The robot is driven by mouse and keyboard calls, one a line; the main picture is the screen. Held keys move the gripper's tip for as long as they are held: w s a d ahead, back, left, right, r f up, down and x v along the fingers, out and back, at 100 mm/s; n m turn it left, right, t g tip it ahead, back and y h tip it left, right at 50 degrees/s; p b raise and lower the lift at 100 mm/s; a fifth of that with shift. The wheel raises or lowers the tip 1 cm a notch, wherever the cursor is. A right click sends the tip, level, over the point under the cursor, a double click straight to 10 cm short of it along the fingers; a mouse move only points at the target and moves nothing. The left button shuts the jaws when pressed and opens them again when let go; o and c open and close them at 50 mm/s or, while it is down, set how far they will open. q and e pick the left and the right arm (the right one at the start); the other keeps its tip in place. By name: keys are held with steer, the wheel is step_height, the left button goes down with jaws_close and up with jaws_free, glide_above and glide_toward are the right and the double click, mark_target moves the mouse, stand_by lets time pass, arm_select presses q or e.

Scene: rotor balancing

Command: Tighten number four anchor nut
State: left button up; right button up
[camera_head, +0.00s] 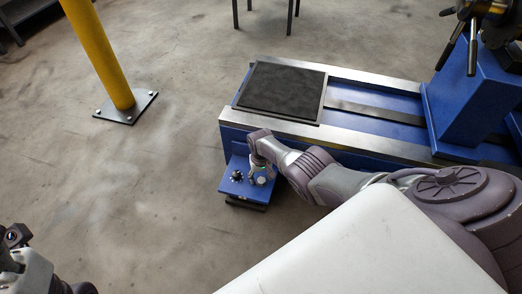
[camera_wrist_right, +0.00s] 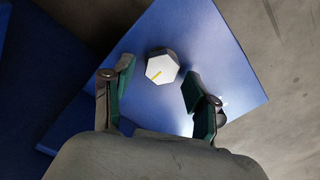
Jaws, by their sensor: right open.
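A hex anchor nut (camera_wrist_right: 162,66) with a pale top and a yellow stripe stands on the blue foot plate (camera_wrist_right: 215,45) in the right wrist view. My right gripper (camera_wrist_right: 157,78) is open, its two fingers apart on either side of the nut's near part, with nothing gripped. In the head view, my right gripper (camera_head: 262,175) points down over the blue foot plate (camera_head: 238,190) at the machine's near-left corner. No number shows on the nut. My left gripper (camera_head: 18,262) is partly in view at the lower left, and its jaws are unclear.
A dark round fitting (camera_head: 237,175) sits on the plate left of my right gripper. The blue machine bed (camera_head: 235,125) with metal rails and a black mat (camera_head: 284,90) lies behind. A yellow post (camera_head: 103,50) stands at left. Concrete floor between is clear.

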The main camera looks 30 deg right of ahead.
mark_target(261, 178)
step_height(261, 178, up, 12)
stand_by(0.6)
steer(key=shift+f, duration=0.1)
stand_by(0.4)
